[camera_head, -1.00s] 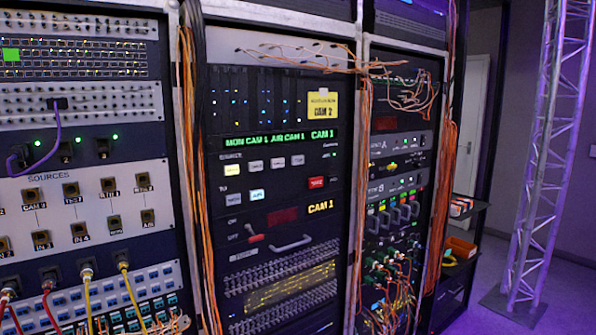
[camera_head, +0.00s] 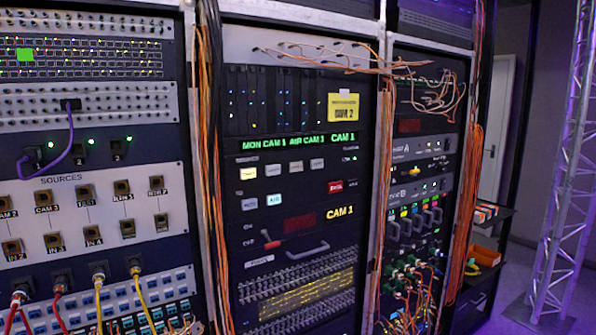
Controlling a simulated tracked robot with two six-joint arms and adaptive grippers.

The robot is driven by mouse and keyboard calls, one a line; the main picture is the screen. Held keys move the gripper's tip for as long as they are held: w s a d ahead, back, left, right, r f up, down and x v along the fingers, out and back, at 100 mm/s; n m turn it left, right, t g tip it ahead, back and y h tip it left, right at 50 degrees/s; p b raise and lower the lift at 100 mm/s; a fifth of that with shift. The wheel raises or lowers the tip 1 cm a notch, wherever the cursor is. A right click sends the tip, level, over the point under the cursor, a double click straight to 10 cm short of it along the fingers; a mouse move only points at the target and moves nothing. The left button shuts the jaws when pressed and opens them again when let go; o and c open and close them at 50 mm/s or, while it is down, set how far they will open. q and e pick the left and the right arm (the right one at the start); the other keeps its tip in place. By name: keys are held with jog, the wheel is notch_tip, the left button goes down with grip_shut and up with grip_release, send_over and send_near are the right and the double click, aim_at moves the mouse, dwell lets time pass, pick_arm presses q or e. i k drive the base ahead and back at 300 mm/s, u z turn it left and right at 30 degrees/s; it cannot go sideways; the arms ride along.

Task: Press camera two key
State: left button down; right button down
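The switcher panel (camera_head: 290,207) is in the middle rack. Its green display (camera_head: 295,144) reads MON CAM 1, AIR CAM 1, CAM 1. Below it is a row of source keys. The leftmost key (camera_head: 247,173) glows pale yellow; the second key (camera_head: 274,170) and those to its right are greyish white. Their labels are too small to read, so I cannot tell which is camera two. A lower row has two pale keys, one bluish (camera_head: 274,201), and a red key (camera_head: 335,187). A yellow note (camera_head: 342,107) above reads CAM 2. Neither of my grippers is in view.
Orange cables (camera_head: 212,180) hang along the rack posts on both sides of the panel. A lever with a red end (camera_head: 271,244) and a grey handle (camera_head: 307,250) sit below the keys. A sources patch panel (camera_head: 95,210) is left; a truss tower (camera_head: 570,180) stands right.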

aim_at(273, 169)
jog(key=i, duration=0.85)
jog(key=u, duration=0.05)
